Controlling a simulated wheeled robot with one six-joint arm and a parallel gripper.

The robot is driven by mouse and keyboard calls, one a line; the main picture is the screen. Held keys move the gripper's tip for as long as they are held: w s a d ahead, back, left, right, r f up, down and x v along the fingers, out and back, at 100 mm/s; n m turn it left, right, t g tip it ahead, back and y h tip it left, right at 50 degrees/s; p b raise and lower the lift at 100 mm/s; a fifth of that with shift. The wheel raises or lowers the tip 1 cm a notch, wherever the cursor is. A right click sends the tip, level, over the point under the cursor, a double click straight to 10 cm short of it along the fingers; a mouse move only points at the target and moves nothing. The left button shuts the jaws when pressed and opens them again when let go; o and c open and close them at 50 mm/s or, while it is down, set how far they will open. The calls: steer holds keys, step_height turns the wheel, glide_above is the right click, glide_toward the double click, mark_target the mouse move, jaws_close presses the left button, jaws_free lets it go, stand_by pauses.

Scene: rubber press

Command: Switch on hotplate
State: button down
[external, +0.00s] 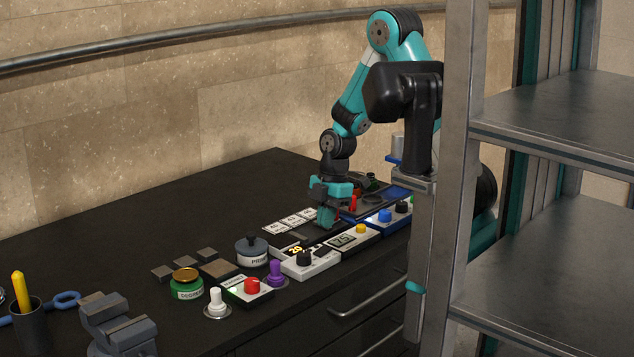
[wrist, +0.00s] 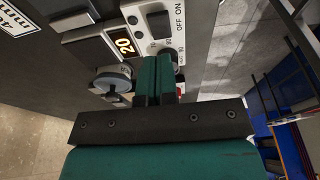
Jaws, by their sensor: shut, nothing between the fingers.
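A white control box (external: 310,266) with a black knob (external: 304,257) stands beside a dark unit with a lit yellow "20" display (external: 294,250); I take these to be the hotplate's, though no hotplate label is readable. In the wrist view, a white box with OFF and ON marks (wrist: 180,18) lies just beyond my fingertips, and the "20" display (wrist: 123,45) is left of it. My gripper (external: 327,226) is shut and empty, pointing down close to the panels. In the wrist view, its teal fingers (wrist: 157,60) hide part of the white box; contact cannot be told.
A box with a yellow button (external: 361,229) and a blue box (external: 385,216) stand to the right. A grey pot (external: 251,250), a purple knob (external: 276,272) and a red button (external: 252,286) stand to the left. A metal shelf (external: 550,150) is at the right.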

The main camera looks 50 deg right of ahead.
mark_target(326, 247)
steer(key=f, duration=0.4)
steer(key=shift+d+f+p, duration=0.25)
steer(key=shift+f+p, duration=0.15)
steer(key=shift+d+f+y+b, duration=0.25)
steer(key=shift+f+y+b, duration=0.15)
steer(key=shift+f+b, duration=0.3)
steer(key=shift+r+y, duration=0.2)
steer(key=shift+y, duration=0.1)
steer(key=shift+a, duration=0.1)
steer(key=shift+a+r, duration=0.35)
steer(key=shift+a, duration=0.35)
